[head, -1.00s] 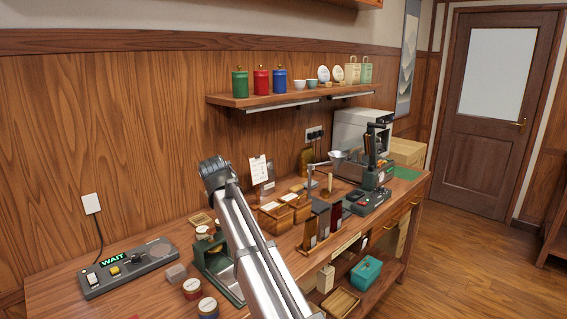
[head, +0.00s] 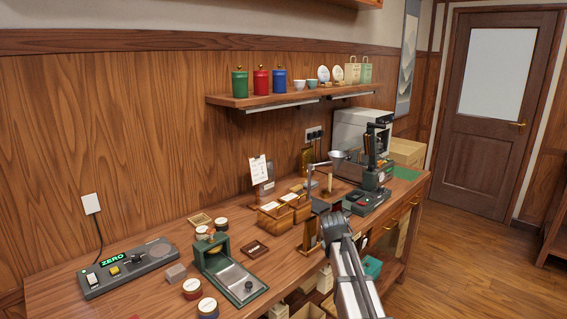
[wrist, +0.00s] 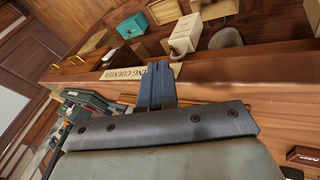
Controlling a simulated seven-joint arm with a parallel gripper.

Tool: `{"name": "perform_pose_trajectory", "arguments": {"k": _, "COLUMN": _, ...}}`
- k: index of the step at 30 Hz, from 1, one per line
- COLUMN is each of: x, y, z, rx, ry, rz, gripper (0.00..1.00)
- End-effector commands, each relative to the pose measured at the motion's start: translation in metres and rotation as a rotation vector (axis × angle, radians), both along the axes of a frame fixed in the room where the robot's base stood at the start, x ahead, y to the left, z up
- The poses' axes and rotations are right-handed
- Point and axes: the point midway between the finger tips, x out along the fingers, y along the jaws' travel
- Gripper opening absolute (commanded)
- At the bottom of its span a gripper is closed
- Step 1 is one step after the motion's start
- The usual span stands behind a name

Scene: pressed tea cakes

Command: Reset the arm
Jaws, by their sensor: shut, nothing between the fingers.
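My gripper (wrist: 157,82) shows in the wrist view with its dark fingers together and nothing between them. It is in front of the bench's front edge, near a cream sign (wrist: 140,71) with the word "COUNTER". In the head view my arm (head: 350,275) rises from the bottom edge, right of centre, in front of the wooden bench (head: 150,285). I cannot make out the fingers in that view.
A console (head: 128,268) reading "ZERO", round tins (head: 208,307) and a green-framed device (head: 228,270) stand at the left. Wooden boxes (head: 272,216) and a green press (head: 375,165) stand farther back. A teal box (head: 372,268) is below the bench top.

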Motion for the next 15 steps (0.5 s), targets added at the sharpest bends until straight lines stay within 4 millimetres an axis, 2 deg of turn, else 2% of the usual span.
{"name": "perform_pose_trajectory", "arguments": {"k": 1, "x": -0.013, "y": -0.004, "z": -0.023, "rx": 0.002, "ry": 0.038, "rz": -0.020, "gripper": 0.00}}
{"name": "perform_pose_trajectory", "arguments": {"k": 6, "x": -0.051, "y": -0.015, "z": -0.090, "rx": 0.008, "ry": 0.153, "rz": -0.094, "gripper": 0.00}}
{"name": "perform_pose_trajectory", "arguments": {"k": 15, "x": -0.129, "y": -0.029, "z": -0.192, "rx": 0.009, "ry": 0.349, "rz": -0.223, "gripper": 0.00}}
